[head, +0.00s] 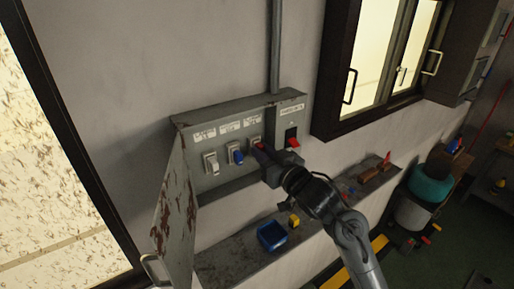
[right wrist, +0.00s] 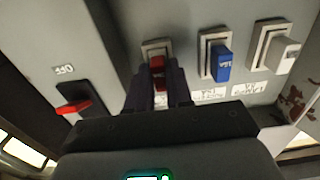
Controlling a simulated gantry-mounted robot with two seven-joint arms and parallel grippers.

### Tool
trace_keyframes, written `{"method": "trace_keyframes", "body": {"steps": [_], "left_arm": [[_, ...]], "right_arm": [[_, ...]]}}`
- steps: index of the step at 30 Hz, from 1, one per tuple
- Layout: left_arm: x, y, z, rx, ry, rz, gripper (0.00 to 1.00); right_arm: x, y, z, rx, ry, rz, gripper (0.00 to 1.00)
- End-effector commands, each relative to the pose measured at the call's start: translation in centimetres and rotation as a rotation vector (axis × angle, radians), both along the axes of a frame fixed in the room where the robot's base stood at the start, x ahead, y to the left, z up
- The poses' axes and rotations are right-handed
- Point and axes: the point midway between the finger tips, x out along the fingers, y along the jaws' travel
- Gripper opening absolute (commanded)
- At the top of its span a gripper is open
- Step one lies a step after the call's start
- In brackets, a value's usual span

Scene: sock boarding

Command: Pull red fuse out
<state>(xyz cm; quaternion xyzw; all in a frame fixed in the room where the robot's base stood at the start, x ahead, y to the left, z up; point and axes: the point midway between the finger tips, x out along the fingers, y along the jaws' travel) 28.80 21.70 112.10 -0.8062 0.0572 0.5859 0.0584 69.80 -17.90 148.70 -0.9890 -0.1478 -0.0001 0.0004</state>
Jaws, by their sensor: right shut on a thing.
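The red fuse (right wrist: 158,72) is at its pale socket (right wrist: 156,47) in the open grey fuse box (head: 226,182) on the wall. My right gripper (right wrist: 158,88) is shut on the red fuse, one dark finger on each side. In the head view the right gripper (head: 264,156) reaches the panel from the lower right and covers most of the fuse; a bit of red (head: 256,142) shows above it. Whether the fuse is fully seated I cannot tell. My left gripper is not in view.
Beside it are a blue fuse (head: 237,156) and a white fuse (head: 212,163). A red switch (head: 292,141) sits to the right, labelled OFF in the wrist view. The rusty box door (head: 174,215) hangs open at left. A ledge below holds a blue bin (head: 272,236).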

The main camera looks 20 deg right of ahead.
Motion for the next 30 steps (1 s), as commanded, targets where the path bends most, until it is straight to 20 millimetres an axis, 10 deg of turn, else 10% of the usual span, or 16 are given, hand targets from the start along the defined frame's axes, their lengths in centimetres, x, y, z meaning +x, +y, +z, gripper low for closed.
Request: {"method": "trace_keyframes", "body": {"steps": [30], "left_arm": [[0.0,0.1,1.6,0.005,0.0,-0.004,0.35]], "right_arm": [[-2.9,-0.9,0.1,0.0,-0.001,0.0,0.0]]}}
